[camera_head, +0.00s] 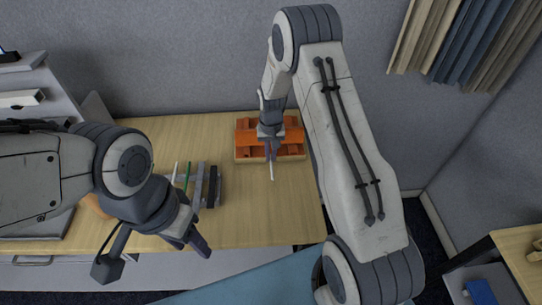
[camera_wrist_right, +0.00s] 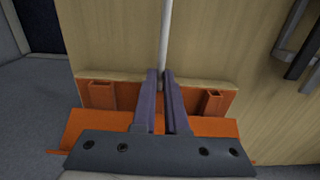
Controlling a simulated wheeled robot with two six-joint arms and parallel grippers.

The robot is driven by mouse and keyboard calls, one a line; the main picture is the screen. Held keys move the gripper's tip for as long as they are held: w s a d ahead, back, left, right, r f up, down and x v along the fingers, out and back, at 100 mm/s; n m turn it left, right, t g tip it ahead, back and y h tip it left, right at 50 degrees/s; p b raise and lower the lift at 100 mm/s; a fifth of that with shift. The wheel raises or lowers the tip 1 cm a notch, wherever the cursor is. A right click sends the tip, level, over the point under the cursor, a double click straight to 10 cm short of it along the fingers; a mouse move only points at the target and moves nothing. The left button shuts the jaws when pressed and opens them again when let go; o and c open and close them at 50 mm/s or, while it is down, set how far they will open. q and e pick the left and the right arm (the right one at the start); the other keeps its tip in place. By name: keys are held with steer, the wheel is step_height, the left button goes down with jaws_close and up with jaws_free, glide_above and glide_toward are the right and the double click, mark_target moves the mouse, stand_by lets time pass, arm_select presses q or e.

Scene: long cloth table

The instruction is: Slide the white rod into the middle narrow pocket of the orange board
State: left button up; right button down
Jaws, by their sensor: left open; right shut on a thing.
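The orange board (camera_head: 292,137) lies in a wooden-edged tray toward the back right of the table, and its raised pockets also show in the right wrist view (camera_wrist_right: 102,95). My right gripper (camera_head: 271,152) is over the front of the board, its fingers (camera_wrist_right: 161,75) shut on the white rod (camera_wrist_right: 165,40). The rod (camera_head: 272,172) sticks out past the fingertips, beyond the board's front edge in the head view. The middle pocket is hidden behind the gripper, and I cannot tell whether the rod touches the board. My left gripper (camera_head: 188,240) is open and empty near the table's front.
A grey and black rack (camera_head: 213,187) stands left of the board, with a green stick (camera_head: 187,176) and a pale stick (camera_head: 175,172) beside it. Bare wooden table (camera_head: 265,220) lies in front of the board. A grey shelf unit (camera_head: 40,85) stands at the left.

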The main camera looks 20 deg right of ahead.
steer(key=shift+w+d, duration=0.2)
steer(key=shift+w, duration=0.45)
steer(key=c, duration=0.9)
jaws_free()
steer(key=shift+w, duration=0.1)
steer(key=shift+o, duration=0.2)
step_height(320, 180, up, 10)
steer(key=b, duration=0.2)
steer(key=shift+r+b, duration=0.25)
steer(key=shift+b, duration=0.15)
